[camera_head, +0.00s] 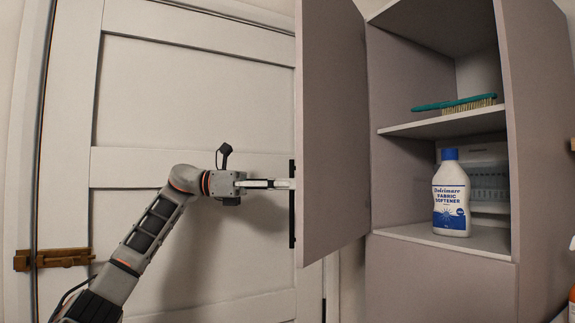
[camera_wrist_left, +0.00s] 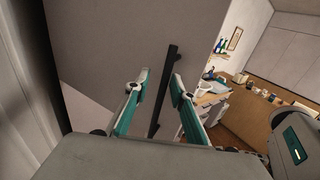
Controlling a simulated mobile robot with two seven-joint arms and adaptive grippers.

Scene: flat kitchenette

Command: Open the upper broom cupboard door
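The upper broom cupboard door (camera_head: 333,125) is a grey-brown panel standing swung wide open, with the shelves behind it exposed. It also shows in the left wrist view (camera_wrist_left: 105,40). Its black vertical bar handle (camera_head: 292,204) is seen nearly edge-on at the door's left side. My left gripper (camera_head: 284,184) reaches the handle from the left. In the left wrist view its two teal-lined fingers (camera_wrist_left: 160,80) are apart, with the black handle (camera_wrist_left: 165,88) showing between them and clear gaps on both sides. Contact with the handle cannot be made out. My right gripper is out of view.
Inside the cupboard, a green brush (camera_head: 455,105) lies on the upper shelf and a fabric softener bottle (camera_head: 451,194) stands on the lower one. A white panelled door (camera_head: 190,95) is behind my left arm. A lower cupboard front (camera_head: 440,285) sits below.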

